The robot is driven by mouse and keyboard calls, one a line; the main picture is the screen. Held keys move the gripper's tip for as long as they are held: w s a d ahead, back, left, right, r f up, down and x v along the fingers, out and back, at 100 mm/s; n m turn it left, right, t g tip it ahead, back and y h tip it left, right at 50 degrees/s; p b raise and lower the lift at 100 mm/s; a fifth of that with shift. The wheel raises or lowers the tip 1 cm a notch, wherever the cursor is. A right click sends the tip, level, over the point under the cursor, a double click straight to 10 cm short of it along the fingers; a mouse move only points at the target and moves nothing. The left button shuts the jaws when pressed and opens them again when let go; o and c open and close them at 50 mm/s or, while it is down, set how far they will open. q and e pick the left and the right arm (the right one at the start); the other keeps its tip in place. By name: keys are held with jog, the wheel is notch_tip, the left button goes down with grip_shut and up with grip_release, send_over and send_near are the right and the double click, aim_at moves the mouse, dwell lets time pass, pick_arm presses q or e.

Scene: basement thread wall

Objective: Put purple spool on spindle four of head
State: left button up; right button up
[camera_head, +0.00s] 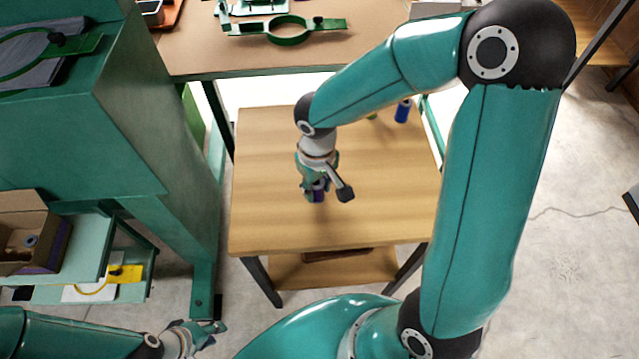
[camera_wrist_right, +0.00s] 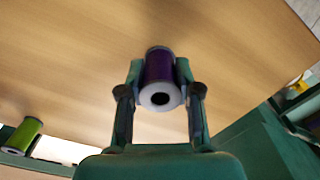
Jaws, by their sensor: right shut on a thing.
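The purple spool (camera_wrist_right: 160,72) is between the two fingers of my right gripper (camera_wrist_right: 160,90) in the right wrist view. The gripper is shut on it. In the head view the spool (camera_head: 318,190) shows only partly below my right gripper (camera_head: 315,192), over the wooden table. I cannot tell whether the spool touches the tabletop. My left gripper (camera_head: 205,335) is at the lower left of the head view, low beside the green cabinet; its fingers are too small to judge. I cannot make out the head or spindle four.
A blue spool (camera_head: 402,111) stands at the back right of the small wooden table (camera_head: 265,220). A green spool (camera_wrist_right: 24,133) is near it. A bench (camera_head: 200,52) with a green embroidery hoop (camera_head: 290,30) is behind. A green cabinet (camera_head: 150,130) and cardboard box (camera_head: 30,235) are left.

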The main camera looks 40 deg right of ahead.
jog(key=shift+f, duration=0.15)
jog(key=o, duration=1)
jog(key=shift+r, duration=0.3)
notch_tip(320, 180, up, 12)
jog(key=shift+f+p, duration=0.1)
jog(key=shift+p, duration=0.55)
